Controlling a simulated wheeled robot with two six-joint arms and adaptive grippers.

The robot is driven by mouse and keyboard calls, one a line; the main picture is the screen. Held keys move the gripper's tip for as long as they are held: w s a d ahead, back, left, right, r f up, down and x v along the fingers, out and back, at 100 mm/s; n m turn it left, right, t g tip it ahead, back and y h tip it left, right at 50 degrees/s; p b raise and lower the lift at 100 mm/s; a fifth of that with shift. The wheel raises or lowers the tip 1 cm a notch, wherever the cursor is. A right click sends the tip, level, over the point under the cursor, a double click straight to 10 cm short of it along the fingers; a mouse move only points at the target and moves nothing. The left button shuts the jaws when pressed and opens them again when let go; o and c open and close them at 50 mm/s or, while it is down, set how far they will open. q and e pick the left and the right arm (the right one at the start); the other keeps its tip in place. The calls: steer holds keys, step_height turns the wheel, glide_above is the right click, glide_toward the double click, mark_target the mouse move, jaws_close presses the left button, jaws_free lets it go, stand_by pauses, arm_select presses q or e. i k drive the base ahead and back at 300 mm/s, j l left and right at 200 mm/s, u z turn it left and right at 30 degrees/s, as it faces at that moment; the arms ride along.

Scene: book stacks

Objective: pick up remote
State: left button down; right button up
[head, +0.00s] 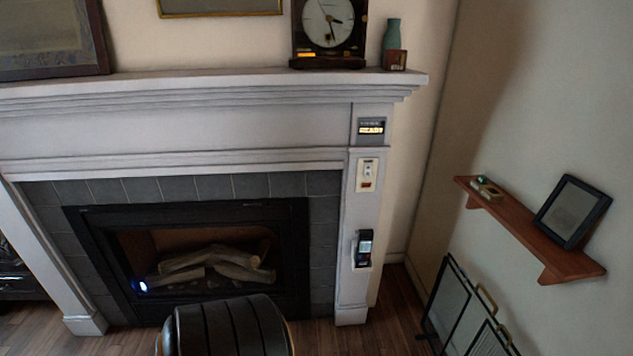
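What looks like the remote (364,246) is a small black handset with a pale screen. It is upright on the front of the white right-hand pillar (350,308) of the fireplace, seemingly in a wall holder. Above it on the same pillar are a white switch plate (367,175) with a red mark and a grey panel with a lit display (371,130). Neither of my grippers is in view.
A dark, ribbed rounded object (228,327) stands at the bottom centre, before the fireplace (190,215). A wooden shelf (560,262) with a black-framed tablet or picture (572,211) is at right, above a dark folding screen (450,305). Some floor (398,318) shows right of the pillar.

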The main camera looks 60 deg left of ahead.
mark_target(364, 244)
steer(key=i+j+u, duration=0.15)
steer(key=u, duration=0.3)
steer(key=i+u, duration=0.65)
steer(key=u, duration=0.3)
steer(key=i+l+u, duration=0.1)
steer(key=i+u, duration=0.2)
steer(key=u, duration=0.15)
steer(key=i+l+u, duration=0.2)
steer(key=u, duration=0.3)
steer(key=i+l+u, duration=0.2)
steer(key=l+u, duration=0.25)
steer(key=j, duration=0.1)
